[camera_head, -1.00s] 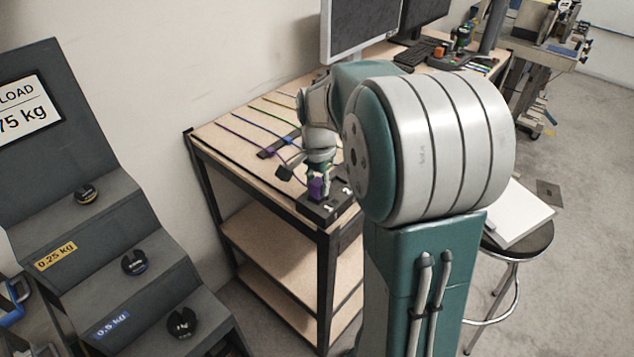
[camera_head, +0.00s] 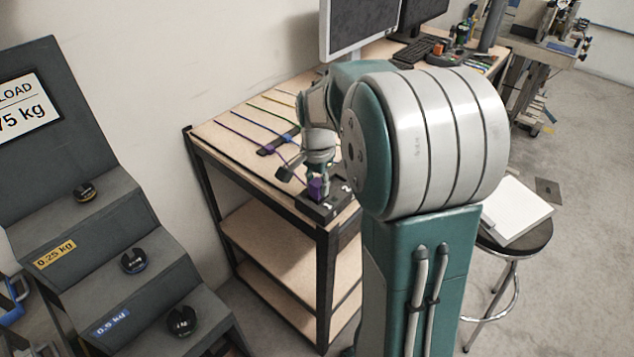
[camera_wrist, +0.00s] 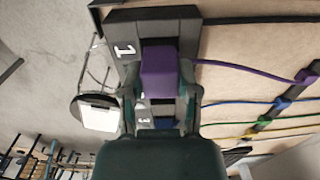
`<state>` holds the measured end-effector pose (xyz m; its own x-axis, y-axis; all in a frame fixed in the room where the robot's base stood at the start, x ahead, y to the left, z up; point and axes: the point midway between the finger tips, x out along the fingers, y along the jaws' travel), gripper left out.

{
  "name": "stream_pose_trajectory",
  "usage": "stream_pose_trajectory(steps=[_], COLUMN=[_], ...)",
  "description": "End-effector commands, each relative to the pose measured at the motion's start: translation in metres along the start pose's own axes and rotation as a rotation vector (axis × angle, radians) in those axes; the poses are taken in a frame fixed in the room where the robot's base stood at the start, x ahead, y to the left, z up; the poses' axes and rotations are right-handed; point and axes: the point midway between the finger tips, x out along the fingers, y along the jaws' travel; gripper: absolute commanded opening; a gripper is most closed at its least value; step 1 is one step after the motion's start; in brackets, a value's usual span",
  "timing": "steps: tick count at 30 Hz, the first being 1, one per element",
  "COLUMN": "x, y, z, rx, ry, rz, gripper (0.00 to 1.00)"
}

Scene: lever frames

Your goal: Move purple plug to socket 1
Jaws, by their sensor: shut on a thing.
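The purple plug (camera_head: 316,189) is held upright between the fingers of my gripper (camera_head: 318,175) at the dark socket block (camera_head: 312,209) on the near corner of the table. In the wrist view, the purple plug (camera_wrist: 159,68) sits over the block (camera_wrist: 172,22), beside the white label 1 (camera_wrist: 125,49). My gripper (camera_wrist: 160,92) is shut on it, one finger on each side. Its purple cable (camera_wrist: 245,72) runs off to the right. The plug's underside is hidden, so I cannot tell how deep it sits. A label 3 (camera_wrist: 143,121) shows between the fingers.
Blue, green and yellow cables run across the table through a dark cable holder (camera_wrist: 262,132). A monitor (camera_head: 358,28) stands behind my arm. A stool (camera_head: 515,235) with a white sheet is at right. Stepped weights (camera_head: 134,260) stand at left.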

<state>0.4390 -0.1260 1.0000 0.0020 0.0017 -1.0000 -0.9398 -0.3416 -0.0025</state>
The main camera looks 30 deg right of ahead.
Motion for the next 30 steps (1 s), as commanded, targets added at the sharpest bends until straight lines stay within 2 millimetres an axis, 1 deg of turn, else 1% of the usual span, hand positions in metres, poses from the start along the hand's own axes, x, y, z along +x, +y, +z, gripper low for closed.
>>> stream_pose_trajectory(steps=[28, 29, 30], x=[0.0032, 0.0032, 0.0031], y=[-0.0002, -0.0002, -0.0002], z=[-0.0002, -0.0002, -0.0002], rx=[0.000, 0.000, 0.000], ry=[0.000, 0.000, 0.000], rz=[0.000, 0.000, 0.000], gripper=[0.00, 0.55, 0.73])
